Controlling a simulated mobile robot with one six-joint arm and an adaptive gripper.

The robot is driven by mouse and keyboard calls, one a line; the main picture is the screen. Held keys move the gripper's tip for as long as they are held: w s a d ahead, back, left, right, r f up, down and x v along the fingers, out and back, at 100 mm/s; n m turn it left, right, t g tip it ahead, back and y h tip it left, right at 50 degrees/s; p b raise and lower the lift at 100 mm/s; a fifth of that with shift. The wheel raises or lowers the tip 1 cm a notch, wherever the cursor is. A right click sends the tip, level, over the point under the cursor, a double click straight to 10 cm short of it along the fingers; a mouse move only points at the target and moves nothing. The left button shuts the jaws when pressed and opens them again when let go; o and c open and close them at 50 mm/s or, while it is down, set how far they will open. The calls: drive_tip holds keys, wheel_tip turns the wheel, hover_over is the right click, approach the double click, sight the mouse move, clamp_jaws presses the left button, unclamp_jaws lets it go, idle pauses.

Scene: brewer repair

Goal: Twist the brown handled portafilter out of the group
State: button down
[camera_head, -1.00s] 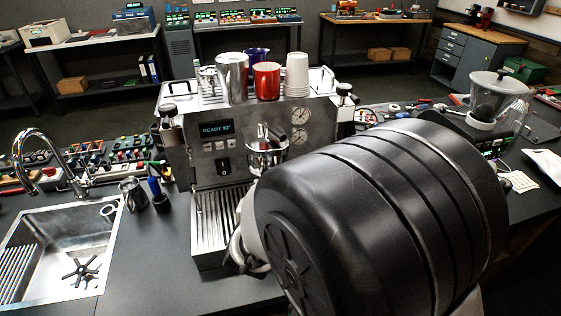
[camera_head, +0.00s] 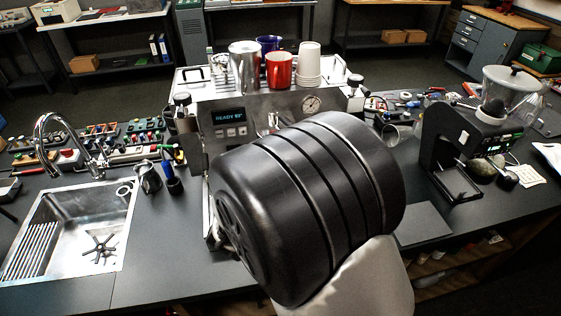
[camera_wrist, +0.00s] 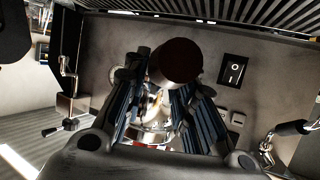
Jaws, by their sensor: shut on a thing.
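The espresso machine (camera_head: 200,128) stands on the counter in the head view, its display lit. My arm's black joint covers most of its front, the group and the portafilter there. In the wrist view, the machine's front panel (camera_wrist: 215,40) appears upside down, with the black power switch (camera_wrist: 235,70). The portafilter's dark brown handle (camera_wrist: 178,62) points toward the camera, its round end showing. My gripper (camera_wrist: 162,97) is shut on this handle, a finger on each side. The group and the portafilter's basket are mostly hidden behind the fingers, so I cannot tell whether they are still joined.
Cups, including a red mug (camera_head: 279,70), stand on the machine. A steam wand (camera_wrist: 290,130) shows at right in the wrist view. A sink (camera_head: 75,235) lies left, a grinder (camera_head: 450,140) right. The counter between machine and grinder has some free room.

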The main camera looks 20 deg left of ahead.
drive_tip(key=shift+a+r, duration=0.1)
drive_tip(key=shift+a, duration=0.05)
drive_tip(key=shift+a+m+h+p, duration=0.3)
drive_tip(key=shift+m+h+p, duration=0.15)
drive_tip(key=shift+p, duration=0.45)
drive_tip(key=shift+a+m+h+p, duration=0.45)
drive_tip(key=shift+h+p, duration=0.2)
drive_tip(key=shift+p, duration=0.25)
drive_tip(key=shift+a+m+h+p, duration=0.6)
drive_tip(key=shift+m+h+p, duration=0.15)
drive_tip(key=shift+p, duration=0.5)
drive_tip(key=shift+p, duration=0.4)
drive_tip(key=shift+w+p, duration=0.1)
drive_tip(key=shift+p, duration=0.6)
drive_tip(key=shift+f+p, duration=0.3)
drive_tip(key=shift+f, duration=0.55)
idle(2.9)
